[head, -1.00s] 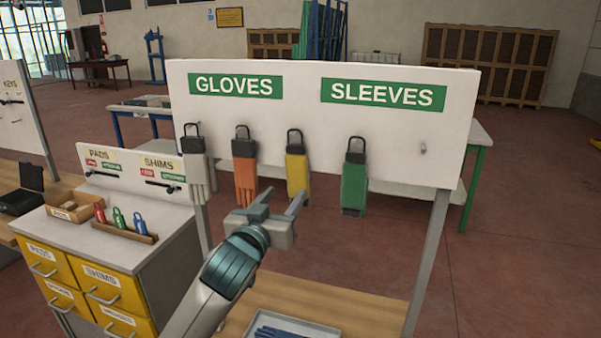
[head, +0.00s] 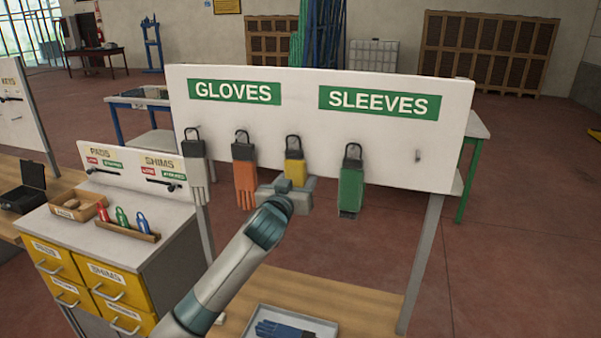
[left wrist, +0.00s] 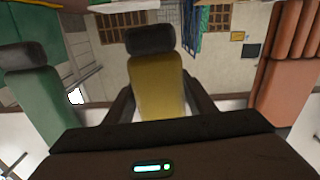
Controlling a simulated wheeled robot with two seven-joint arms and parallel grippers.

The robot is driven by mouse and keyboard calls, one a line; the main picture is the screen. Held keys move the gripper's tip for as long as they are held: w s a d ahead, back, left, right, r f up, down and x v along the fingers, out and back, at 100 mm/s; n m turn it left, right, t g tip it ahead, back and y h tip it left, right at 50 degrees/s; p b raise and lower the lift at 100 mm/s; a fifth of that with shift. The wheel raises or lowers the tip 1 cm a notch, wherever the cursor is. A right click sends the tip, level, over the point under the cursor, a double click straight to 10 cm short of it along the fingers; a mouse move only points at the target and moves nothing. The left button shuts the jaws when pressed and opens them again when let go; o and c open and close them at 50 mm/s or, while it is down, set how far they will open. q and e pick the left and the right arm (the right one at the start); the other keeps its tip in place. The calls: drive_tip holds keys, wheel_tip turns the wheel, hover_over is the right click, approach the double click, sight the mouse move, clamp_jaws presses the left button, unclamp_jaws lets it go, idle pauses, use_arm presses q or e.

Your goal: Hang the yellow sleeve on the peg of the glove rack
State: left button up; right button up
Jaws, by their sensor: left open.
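The yellow sleeve (head: 295,172) hangs from a peg on the white glove rack board (head: 300,90), between the orange glove and the green sleeve. Its lower part is hidden behind my left gripper (head: 290,184) in the head view. A bare peg (head: 418,155) sticks out at the right, under the SLEEVES sign. My left gripper is open, and in the left wrist view the yellow sleeve (left wrist: 157,85) shows between its two fingers. I cannot tell whether the fingers touch it. My right gripper is not in view.
An orange glove (head: 245,182) hangs close left of my gripper and a green sleeve (head: 351,190) close right. A grey glove (head: 194,172) hangs at the far left. Below is a tray (head: 300,322) with blue gloves.

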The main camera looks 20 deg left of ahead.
use_arm(q)
drive_tip(key=shift+w, duration=0.15)
drive_tip(key=c, duration=0.7)
drive_tip(key=shift+r, duration=0.15)
